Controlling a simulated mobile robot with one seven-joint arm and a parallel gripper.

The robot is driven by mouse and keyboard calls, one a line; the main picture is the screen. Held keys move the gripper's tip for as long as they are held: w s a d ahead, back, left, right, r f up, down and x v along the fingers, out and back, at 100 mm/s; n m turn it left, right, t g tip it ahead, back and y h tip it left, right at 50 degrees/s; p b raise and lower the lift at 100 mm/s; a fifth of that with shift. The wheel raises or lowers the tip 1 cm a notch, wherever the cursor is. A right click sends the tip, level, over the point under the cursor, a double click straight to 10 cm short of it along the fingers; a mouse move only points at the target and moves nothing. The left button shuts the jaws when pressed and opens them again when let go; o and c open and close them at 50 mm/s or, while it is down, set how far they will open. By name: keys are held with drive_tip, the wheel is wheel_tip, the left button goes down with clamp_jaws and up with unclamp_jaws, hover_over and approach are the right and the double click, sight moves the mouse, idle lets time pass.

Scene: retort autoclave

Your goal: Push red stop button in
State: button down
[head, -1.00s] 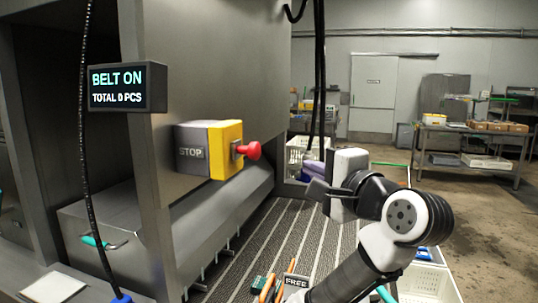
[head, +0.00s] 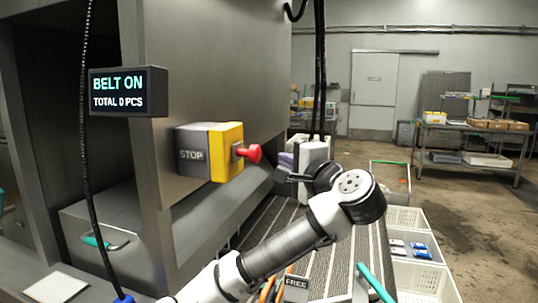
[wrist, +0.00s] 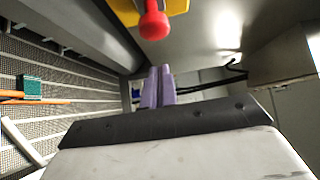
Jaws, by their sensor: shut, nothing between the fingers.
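The red stop button (head: 254,153) is a mushroom knob on the right face of a yellow and grey box (head: 226,152) marked STOP, fixed to the machine's side. Its red knob stands out from the yellow part. In the wrist view the red knob (wrist: 154,26) shows at the top, beyond the fingertips. My gripper (head: 291,178) is to the right of the button and slightly lower in the head view, apart from it. Its two fingers (wrist: 160,70) are together, with nothing between them.
A display (head: 128,91) reads BELT ON, TOTAL 0 PCS. The grey machine (head: 215,60) fills the left. Black cables (head: 319,70) hang near my gripper. A ribbed belt (head: 345,235) lies below. White crates (head: 425,280) stand at the right. A FREE sign (head: 296,282) is in front.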

sight(258, 155)
drive_tip(key=a, duration=0.1)
drive_tip(key=w+a+p, duration=0.1)
drive_tip(key=w+a, duration=0.1)
drive_tip(key=a, duration=0.1)
drive_tip(key=shift+p, duration=0.3)
drive_tip(key=shift+a, duration=0.1)
drive_tip(key=shift+w+a+f+b, duration=0.1)
drive_tip(key=shift+a+f+b, duration=0.1)
drive_tip(key=shift+a+b, duration=0.35)
drive_tip(key=shift+w+a+r, duration=0.1)
drive_tip(key=shift+a+r, duration=0.1)
drive_tip(key=shift+a, duration=0.05)
